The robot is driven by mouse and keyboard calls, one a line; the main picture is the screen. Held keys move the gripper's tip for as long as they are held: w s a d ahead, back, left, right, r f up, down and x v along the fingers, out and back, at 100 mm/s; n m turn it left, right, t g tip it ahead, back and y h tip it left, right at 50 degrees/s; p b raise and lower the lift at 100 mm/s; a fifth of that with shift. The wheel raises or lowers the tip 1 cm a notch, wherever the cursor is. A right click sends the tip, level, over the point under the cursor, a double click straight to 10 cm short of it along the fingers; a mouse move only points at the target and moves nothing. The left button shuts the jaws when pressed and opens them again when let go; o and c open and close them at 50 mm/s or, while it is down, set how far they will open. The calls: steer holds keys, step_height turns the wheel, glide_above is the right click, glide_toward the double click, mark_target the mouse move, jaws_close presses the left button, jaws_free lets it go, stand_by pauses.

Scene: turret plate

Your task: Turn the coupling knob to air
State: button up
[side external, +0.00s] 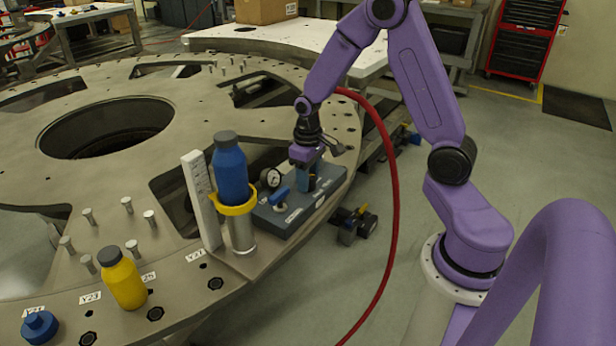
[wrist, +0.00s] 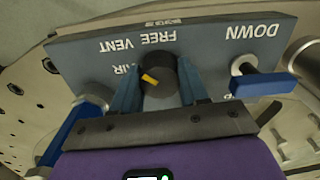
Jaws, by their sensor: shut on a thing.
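The coupling knob (wrist: 164,68) is dark and round with a yellow pointer mark, on a grey-blue panel (wrist: 205,35). My gripper (wrist: 158,82) has its two blue fingers shut on the knob, one on each side. The labels FREE, VENT and AIR appear upside down around it. AIR, at the left, is partly hidden by the left finger. The yellow mark points left and slightly up, towards the AIR and VENT side; its exact setting is unclear. In the side external view my gripper (side external: 306,178) points down onto the panel (side external: 298,222), and its fingers mostly hide the knob.
A blue lever (wrist: 262,82) stands beside the DOWN label. A blue bottle (side external: 231,175) stands in a yellow ring (side external: 236,208) nearby. A yellow bottle (side external: 122,282) stands on the turret plate (side external: 185,262). A red hose (side external: 395,200) hangs beside my arm.

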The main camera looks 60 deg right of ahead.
steer(key=n, duration=0.4)
steer(key=shift+n, duration=2)
steer(key=o, duration=1.1)
steer(key=shift+c, duration=0.2)
step_height(320, 180, up, 17)
steer(key=shift+r, duration=0.2)
